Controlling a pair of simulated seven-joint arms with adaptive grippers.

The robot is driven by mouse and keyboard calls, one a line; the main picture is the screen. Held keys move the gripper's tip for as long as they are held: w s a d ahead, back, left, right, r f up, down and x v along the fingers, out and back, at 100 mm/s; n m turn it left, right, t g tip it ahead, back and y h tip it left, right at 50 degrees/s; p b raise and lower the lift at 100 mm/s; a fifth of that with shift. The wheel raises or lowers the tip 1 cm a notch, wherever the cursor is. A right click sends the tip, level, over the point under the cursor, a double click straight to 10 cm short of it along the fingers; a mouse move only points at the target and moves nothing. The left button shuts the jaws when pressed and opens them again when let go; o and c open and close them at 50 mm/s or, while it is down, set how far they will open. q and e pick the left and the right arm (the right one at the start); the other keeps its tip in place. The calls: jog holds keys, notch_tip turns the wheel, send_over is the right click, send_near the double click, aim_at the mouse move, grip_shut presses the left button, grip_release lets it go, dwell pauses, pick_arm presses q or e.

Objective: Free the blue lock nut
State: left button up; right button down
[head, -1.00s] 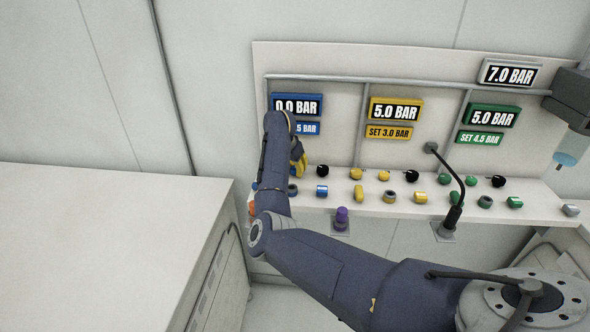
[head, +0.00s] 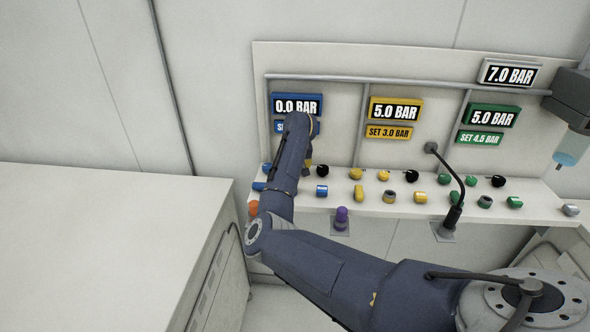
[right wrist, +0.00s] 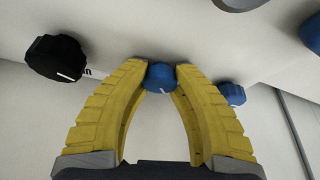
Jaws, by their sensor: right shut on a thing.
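My right gripper (right wrist: 160,68) has its yellow fingers closed around a round blue knob-like part (right wrist: 160,78) with a white mark, in the right wrist view. It stands on a pale surface between a black knob (right wrist: 55,57) and another blue part (right wrist: 231,93). I cannot tell whether the held part is the lock nut. A blue cylinder (head: 322,191) and a small blue part (head: 267,168) show beside the arm. My left gripper is not in view.
The blue display (head: 297,104) reads 0.0 BAR; its lower sign is partly covered. Yellow (head: 395,110) and green (head: 492,117) displays read 5.0 BAR above their own rows of parts. A purple part (head: 342,217) and a thin black stalk (head: 462,186) stand at the shelf front.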

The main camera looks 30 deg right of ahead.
jog(key=n+y, duration=0.1)
jog(key=n, duration=0.2)
jog(key=n+y, duration=0.1)
jog(key=n, duration=0.2)
jog(key=shift+r+n+t+y, duration=0.1)
jog(key=shift+n+t+y, duration=0.2)
jog(key=n+y, duration=0.1)
jog(key=n, duration=0.3)
jog(key=shift+n+g+y, duration=0.3)
jog(key=shift+g+y, duration=0.1)
jog(key=shift+w+n, duration=0.1)
jog(key=shift+n, duration=0.2)
jog(key=c, duration=1)
grip_release()
jog(key=v, duration=1.1)
jog(key=shift+r, duration=0.4)
jog(key=shift+o, duration=0.3)
jog(key=shift+d, duration=0.1)
